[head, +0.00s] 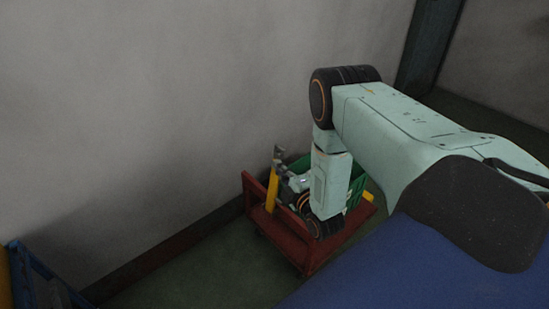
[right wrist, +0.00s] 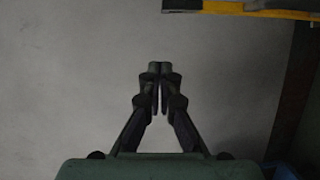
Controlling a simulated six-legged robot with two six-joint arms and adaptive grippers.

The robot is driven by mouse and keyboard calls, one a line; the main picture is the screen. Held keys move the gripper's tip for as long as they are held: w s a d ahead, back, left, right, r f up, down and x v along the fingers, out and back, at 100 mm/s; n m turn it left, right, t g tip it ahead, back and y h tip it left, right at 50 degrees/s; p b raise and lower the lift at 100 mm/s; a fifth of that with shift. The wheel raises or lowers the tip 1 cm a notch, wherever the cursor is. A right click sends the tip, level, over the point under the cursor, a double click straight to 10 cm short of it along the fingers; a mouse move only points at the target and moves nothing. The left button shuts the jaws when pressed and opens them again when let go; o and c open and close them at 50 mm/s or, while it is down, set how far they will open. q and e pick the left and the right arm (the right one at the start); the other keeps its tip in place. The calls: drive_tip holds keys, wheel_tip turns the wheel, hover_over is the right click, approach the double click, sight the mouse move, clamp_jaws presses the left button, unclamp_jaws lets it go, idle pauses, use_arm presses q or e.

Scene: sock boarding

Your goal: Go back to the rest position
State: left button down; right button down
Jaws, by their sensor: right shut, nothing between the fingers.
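My right arm comes in from the right in the head view and bends down over a red cart (head: 305,255). My right gripper (head: 279,158) is small there, beside the wall and above the cart's left end. In the right wrist view the right gripper (right wrist: 159,72) shows clearly, its two dark fingertips together and nothing between them. My left gripper is not in the head view.
A yellow item (head: 271,190) stands at the cart's left end. A blue container (head: 40,280) is at the lower left. A grey wall (head: 150,100) runs behind. A yellow-black bar (right wrist: 240,10) crosses the wrist view's top.

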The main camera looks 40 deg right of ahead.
drive_tip(key=shift+s+a+p, duration=0.15)
drive_tip(key=shift+s+p, duration=0.1)
drive_tip(key=shift+s, duration=0.95)
drive_tip(key=shift+s+a+p, duration=0.1)
drive_tip(key=shift+s+p, duration=0.1)
drive_tip(key=shift+s, duration=1)
